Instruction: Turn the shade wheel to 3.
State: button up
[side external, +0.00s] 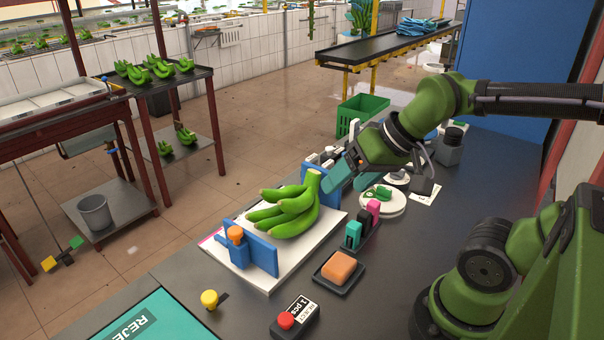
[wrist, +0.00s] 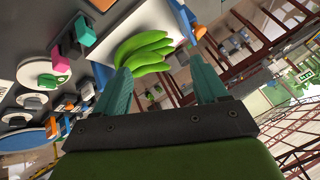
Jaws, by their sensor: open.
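A round white disc (side external: 380,203) with a green piece on top lies on the dark bench, right of the bananas. It looks like the shade wheel, but I cannot read any number on it. It also shows at the left of the wrist view (wrist: 33,70). My gripper (side external: 338,174) is above the bench, just behind the stem end of the banana bunch and left of the disc. In the wrist view its teal fingers (wrist: 160,66) are apart with nothing held between them. The green banana bunch (side external: 290,212) rests on a white board (side external: 268,276) between blue blocks.
Teal, black and pink blocks (side external: 353,234) stand in a holder near the disc. An orange block on a dark tray (side external: 338,271), a red-button box (side external: 295,317) and a yellow knob (side external: 209,299) lie nearer. Bare bench is clear to the right.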

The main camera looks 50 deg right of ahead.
jog(key=w+d+f+g+h, duration=0.2)
jog(key=d, duration=0.3)
jog(key=n+g+h, duration=0.4)
jog(key=n+g, duration=0.1)
jog(key=n, duration=1.7)
send_over(384, 188)
jog(key=a, duration=0.7)
notch_tip(384, 188, down, 2)
jog(key=f, duration=0.1)
jog(key=shift+n, duration=0.3)
jog(key=x, duration=1.6)
jog(key=shift+w+d+f, duration=0.1)
jog(key=shift+d+f, duration=0.05)
jog(key=shift+d, duration=0.1)
jog(key=shift+c, duration=0.3)
jog(key=c, duration=1)
